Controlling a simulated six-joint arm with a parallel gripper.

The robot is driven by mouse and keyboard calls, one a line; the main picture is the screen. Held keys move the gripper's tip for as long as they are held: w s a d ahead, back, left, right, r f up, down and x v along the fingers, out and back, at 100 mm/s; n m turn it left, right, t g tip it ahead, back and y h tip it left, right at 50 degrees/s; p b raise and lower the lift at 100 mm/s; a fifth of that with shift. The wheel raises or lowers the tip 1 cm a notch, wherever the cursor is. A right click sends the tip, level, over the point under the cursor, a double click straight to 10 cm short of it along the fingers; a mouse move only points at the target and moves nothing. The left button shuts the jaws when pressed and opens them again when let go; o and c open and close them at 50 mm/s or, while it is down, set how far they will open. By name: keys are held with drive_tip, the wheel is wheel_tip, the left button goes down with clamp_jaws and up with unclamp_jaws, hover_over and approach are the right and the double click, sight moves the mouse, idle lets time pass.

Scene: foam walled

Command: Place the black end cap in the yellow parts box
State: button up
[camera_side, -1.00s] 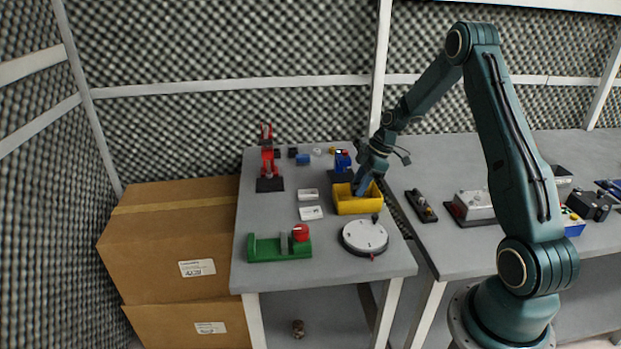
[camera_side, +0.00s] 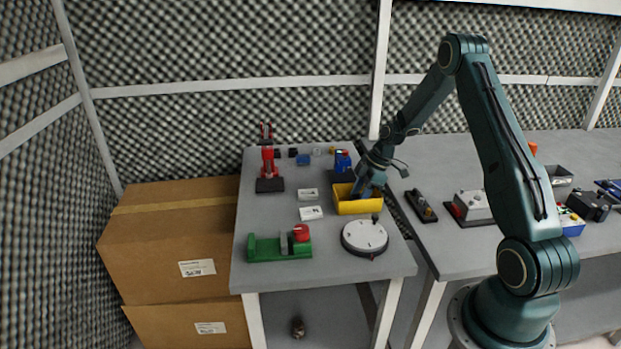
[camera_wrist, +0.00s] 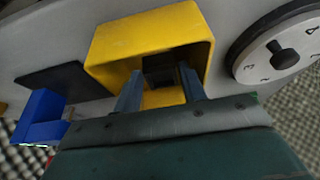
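The yellow parts box (camera_side: 358,206) stands on the grey table at its right side, open at the top. In the wrist view the yellow box (camera_wrist: 148,32) fills the upper middle. My gripper (camera_wrist: 160,72) reaches down into the box, with a finger close on either side of a dark block, which looks like the black end cap (camera_wrist: 159,68). The fingers appear shut on it, inside the box walls. Whether the cap touches the box floor cannot be made out. In the side view the fingertips and the cap are hidden by the box wall.
A round white dial (camera_side: 365,236) with a black knob stands just in front of the box. A blue part (camera_side: 342,160) on a dark plate is behind it. White trays (camera_side: 310,213) lie to the left. A green fixture (camera_side: 280,246) is at the front left.

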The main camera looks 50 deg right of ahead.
drive_tip(key=shift+r, duration=0.15)
drive_tip(key=v, duration=1.2)
idle(0.6)
drive_tip(key=s+a+r+m+h, duration=0.1)
drive_tip(key=s+a+r+m, duration=0.15)
drive_tip(key=a+r, duration=0.55)
drive_tip(key=s+a+r+m+h, duration=0.1)
drive_tip(key=s+a+r, duration=0.2)
drive_tip(key=a+r, duration=0.55)
drive_tip(key=s+a+m+t+h, duration=0.1)
drive_tip(key=s+a+m, duration=0.4)
drive_tip(key=s+a, duration=0.7)
drive_tip(key=s+t, duration=0.1)
drive_tip(key=s, duration=0.3)
drive_tip(key=shift+r, duration=0.35)
